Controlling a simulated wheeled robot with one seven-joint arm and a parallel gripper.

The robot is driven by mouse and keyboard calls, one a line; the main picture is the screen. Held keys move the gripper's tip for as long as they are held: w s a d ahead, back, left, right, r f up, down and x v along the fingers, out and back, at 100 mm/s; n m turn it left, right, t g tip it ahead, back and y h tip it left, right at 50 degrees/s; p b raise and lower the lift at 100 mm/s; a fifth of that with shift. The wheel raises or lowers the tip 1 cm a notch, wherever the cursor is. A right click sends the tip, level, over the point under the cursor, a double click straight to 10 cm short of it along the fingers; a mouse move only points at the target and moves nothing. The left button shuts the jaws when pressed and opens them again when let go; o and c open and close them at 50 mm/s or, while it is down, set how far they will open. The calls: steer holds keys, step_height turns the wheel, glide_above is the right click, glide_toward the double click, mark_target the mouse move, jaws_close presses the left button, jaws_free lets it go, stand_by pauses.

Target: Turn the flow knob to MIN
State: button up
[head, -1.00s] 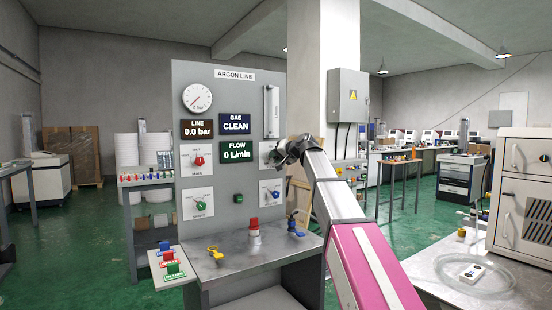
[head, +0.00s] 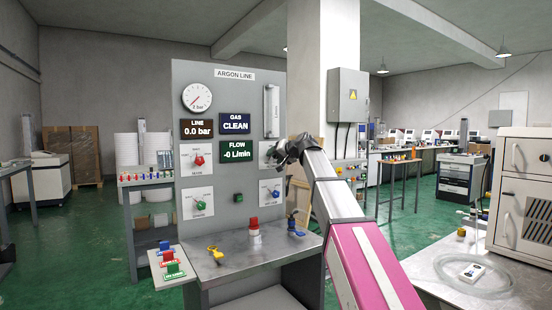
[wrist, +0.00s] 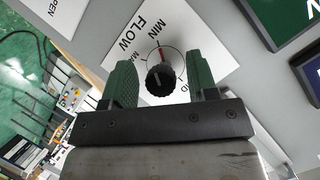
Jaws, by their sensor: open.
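The flow knob (wrist: 160,78) is black and round, on a white plate (wrist: 125,35) lettered FLOW and MIN. A red mark on it lies on the side toward the MIN lettering. My gripper (wrist: 161,68) is open, with one green finger on each side of the knob. I see gaps between the fingers and the knob. In the head view my gripper (head: 282,152) is at the upper right plate of the argon panel (head: 235,105) and hides its knob. The flow display (head: 237,152) reads -0 L/min.
Other knobs are the red-marked main knob (head: 198,160), the green-marked one (head: 200,205) below it and the blue-marked one (head: 274,194). A steel shelf (head: 235,272) below carries a yellow key-like item (head: 215,254) and a red-topped piece (head: 253,226).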

steer(key=shift+d, duration=0.1)
steer(key=v, duration=1)
steer(key=shift+s+d, duration=0.2)
steer(key=shift+s, duration=0.05)
steer(key=shift+r, duration=0.1)
